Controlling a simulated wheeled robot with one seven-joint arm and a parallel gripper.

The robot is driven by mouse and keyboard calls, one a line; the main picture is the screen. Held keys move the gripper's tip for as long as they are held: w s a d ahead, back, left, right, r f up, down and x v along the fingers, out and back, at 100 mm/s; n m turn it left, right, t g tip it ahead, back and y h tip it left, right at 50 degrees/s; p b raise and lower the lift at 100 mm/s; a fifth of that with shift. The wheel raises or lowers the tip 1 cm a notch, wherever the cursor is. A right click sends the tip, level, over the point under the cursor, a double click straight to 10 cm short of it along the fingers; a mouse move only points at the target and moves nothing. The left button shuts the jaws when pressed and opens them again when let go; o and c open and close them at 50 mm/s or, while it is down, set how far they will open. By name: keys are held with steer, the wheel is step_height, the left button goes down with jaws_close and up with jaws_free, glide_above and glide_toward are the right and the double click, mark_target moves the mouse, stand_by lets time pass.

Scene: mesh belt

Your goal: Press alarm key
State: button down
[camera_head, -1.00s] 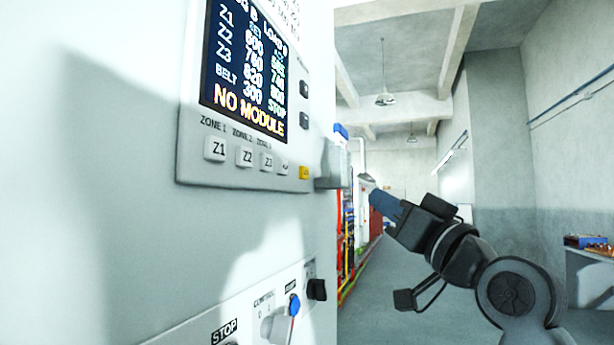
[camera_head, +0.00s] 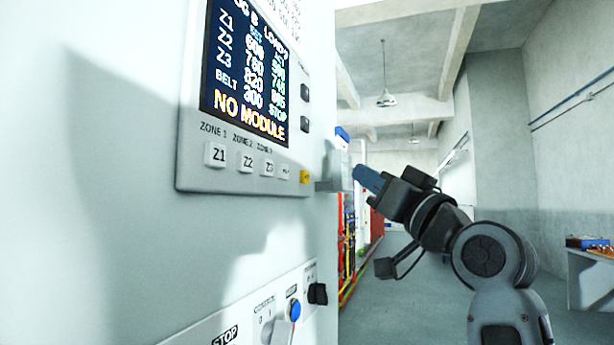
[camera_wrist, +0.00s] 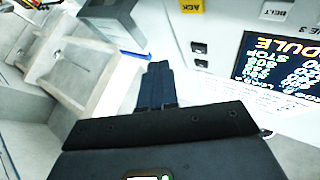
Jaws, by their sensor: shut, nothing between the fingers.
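The control panel (camera_head: 185,160) sits on a pale cabinet face at the left, with a lit screen (camera_head: 245,85) reading NO MODULE. A small yellow key (camera_head: 306,177) is at the right end of its lower key row. In the wrist view the yellow key (camera_wrist: 189,5) is at the top edge, partly cut off and marked ACK. My gripper (camera_head: 360,174) is to the right of the panel, its blue fingers together and empty, apart from the key. In the wrist view my gripper (camera_wrist: 158,68) points up the picture, below and left of the key.
A grey box (camera_head: 338,168) juts from the cabinet edge between the panel and my gripper in the picture. Below are a blue-handled switch (camera_head: 295,309) and a black knob (camera_head: 317,294). Two dark keys (camera_head: 305,107) sit beside the screen. Open floor lies to the right.

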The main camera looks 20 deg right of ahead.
steer(key=w+a, duration=0.3)
steer(key=a, duration=0.2)
steer(key=shift+w, duration=0.3)
stand_by(1.9)
steer(key=shift+w+a+p, duration=0.2)
steer(key=shift+a+p, duration=0.1)
steer(key=shift+w+a, duration=0.25)
steer(key=shift+a, duration=0.05)
stand_by(0.7)
steer(key=shift+s+d, duration=0.1)
stand_by(0.3)
steer(key=shift+s+d, duration=0.4)
steer(key=shift+d, duration=0.1)
steer(key=shift+d, duration=0.1)
steer(key=s+d, duration=0.1)
steer(key=d, duration=0.1)
steer(key=s+d, duration=0.2)
steer(key=shift+b, duration=0.35)
